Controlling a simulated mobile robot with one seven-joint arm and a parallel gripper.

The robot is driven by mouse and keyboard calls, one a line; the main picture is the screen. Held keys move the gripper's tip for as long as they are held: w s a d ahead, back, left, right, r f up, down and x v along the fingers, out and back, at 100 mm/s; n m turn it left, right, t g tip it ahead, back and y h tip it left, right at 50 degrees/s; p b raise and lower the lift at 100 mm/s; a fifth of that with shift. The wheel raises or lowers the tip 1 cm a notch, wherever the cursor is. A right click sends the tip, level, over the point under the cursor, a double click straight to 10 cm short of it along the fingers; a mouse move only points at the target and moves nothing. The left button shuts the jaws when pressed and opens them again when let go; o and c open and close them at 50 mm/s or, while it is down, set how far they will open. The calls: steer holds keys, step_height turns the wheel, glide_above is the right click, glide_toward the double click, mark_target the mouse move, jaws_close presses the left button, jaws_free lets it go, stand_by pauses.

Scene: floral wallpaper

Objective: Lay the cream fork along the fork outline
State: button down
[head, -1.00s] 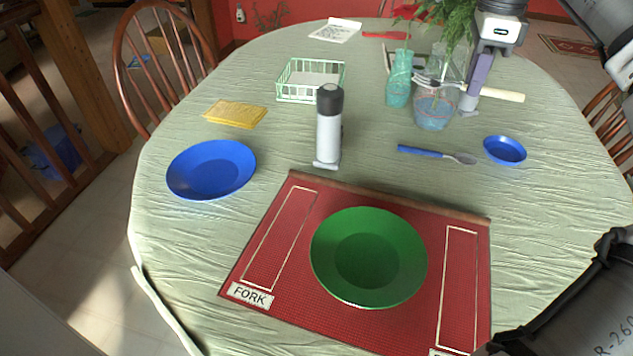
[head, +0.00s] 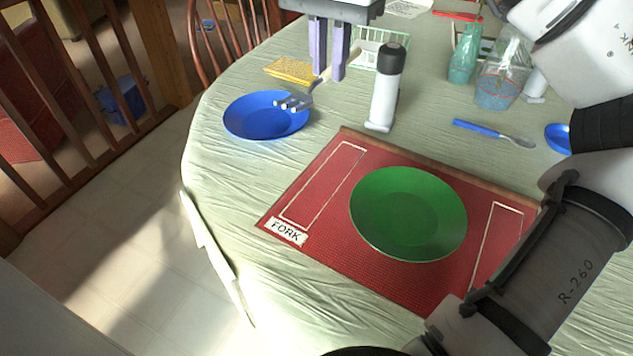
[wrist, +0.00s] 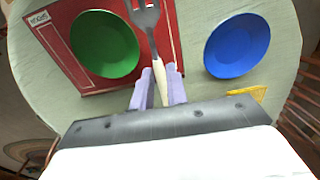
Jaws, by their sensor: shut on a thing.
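My gripper (head: 328,65) is at the top of the head view, above the table behind the blue plate. Its two lavender fingers are shut on the cream handle (wrist: 166,88) of the fork (head: 296,101). The fork's grey tines point left and down, in front of the blue plate in the head view. In the wrist view the fork's metal head (wrist: 147,18) reaches away from the fingers. The fork outline (head: 323,185) is a pale, empty rectangle on the red mat's left side, beside a "FORK" label (head: 286,231).
A green plate (head: 408,214) lies on the red mat (head: 330,262). The blue plate (head: 266,115) is left of a white bottle (head: 385,92), which stands upright behind the mat. A yellow cloth (head: 290,70), a blue-handled spoon (head: 490,132) and a glass jar (head: 497,88) are nearby.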

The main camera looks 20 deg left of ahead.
mark_target(325, 183)
step_height(325, 183, down, 20)
steer(key=b, duration=0.3)
steer(key=shift+f+b, duration=0.2)
steer(key=shift+b, duration=0.15)
steer(key=c, duration=1.4)
jaws_free()
steer(key=shift+r, duration=0.1)
steer(key=shift+r, duration=0.1)
step_height(325, 183, up, 12)
steer(key=shift+r+p, duration=0.1)
steer(key=shift+p, duration=1.05)
